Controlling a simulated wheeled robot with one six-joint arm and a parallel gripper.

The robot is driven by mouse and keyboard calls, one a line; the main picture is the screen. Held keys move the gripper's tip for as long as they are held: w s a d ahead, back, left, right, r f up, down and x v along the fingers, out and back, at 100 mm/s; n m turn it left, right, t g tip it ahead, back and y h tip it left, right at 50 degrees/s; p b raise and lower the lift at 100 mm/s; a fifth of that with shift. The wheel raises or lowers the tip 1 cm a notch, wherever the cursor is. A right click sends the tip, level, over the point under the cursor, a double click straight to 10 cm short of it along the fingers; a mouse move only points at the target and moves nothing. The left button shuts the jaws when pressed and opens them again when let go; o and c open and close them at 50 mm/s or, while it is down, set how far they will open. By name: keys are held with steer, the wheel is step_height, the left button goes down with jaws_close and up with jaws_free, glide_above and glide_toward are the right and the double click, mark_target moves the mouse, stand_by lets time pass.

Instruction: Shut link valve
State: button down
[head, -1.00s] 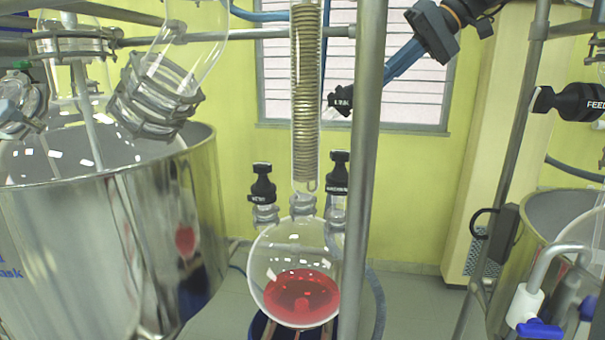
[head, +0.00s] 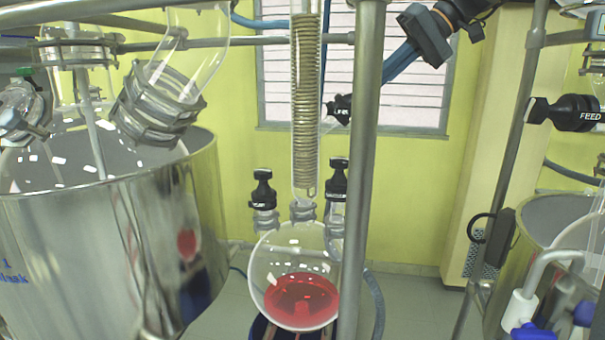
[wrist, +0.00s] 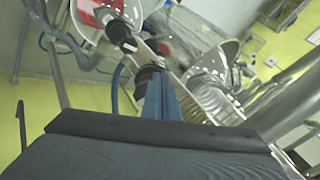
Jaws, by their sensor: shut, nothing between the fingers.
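The link valve is a small black knob (head: 341,108) on a glass side arm, just left of the upright steel pole in the head view. Its white label is small and hard to read. My gripper (head: 386,78) reaches in from the upper right with its blue fingers together and empty. The pole hides the fingertips in the head view. In the wrist view the blue fingers (wrist: 161,98) point at a black knob (wrist: 150,76), probably this valve. The fingers overlap the knob's near edge there, so contact is unclear.
The steel pole (head: 364,170) stands close by the valve, beside a coiled glass condenser (head: 305,90). Below are a round flask (head: 295,270) of red liquid and two black-capped valves (head: 263,190). A steel vessel (head: 110,250) stands left; a FEED valve (head: 575,113) is right.

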steer(key=shift+s, duration=0.15)
steer(key=p+v, duration=0.4)
steer(key=v, duration=0.2)
steer(key=shift+s+a, duration=0.1)
steer(key=shift+s, duration=0.1)
stand_by(0.5)
